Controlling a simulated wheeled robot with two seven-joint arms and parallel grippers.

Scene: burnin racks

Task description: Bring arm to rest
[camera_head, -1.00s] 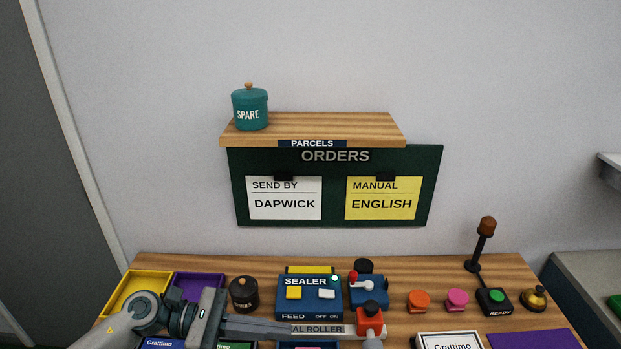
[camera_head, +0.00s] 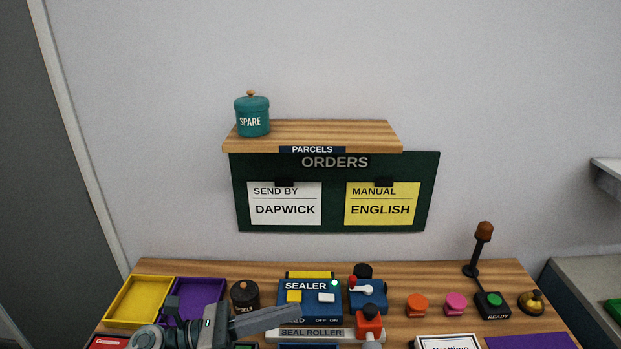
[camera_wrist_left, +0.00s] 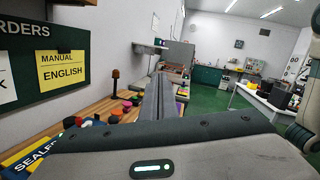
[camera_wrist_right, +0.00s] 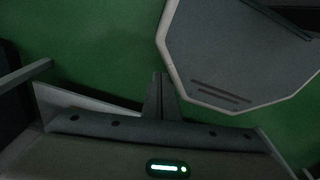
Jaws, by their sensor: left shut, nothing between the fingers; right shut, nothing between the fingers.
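My left gripper (camera_head: 296,312) reaches in from the lower left of the head view, its shut fingers pointing right in front of the blue sealer (camera_head: 310,297). It holds nothing. In the left wrist view the closed fingers (camera_wrist_left: 160,98) point out past the table toward the room. My right gripper does not show in the head view. In the right wrist view its shut fingers (camera_wrist_right: 158,97) are empty, with green floor (camera_wrist_right: 80,40) behind and a grey many-sided panel (camera_wrist_right: 240,50) to their right.
On the wooden table stand a yellow tray (camera_head: 138,300), a purple tray (camera_head: 212,287), a dark canister (camera_head: 244,295), a seal roller (camera_head: 312,334), orange (camera_head: 416,304) and pink (camera_head: 455,303) knobs, a lamp (camera_head: 483,234) and a bell (camera_head: 531,301). The orders board (camera_head: 335,165) hangs behind.

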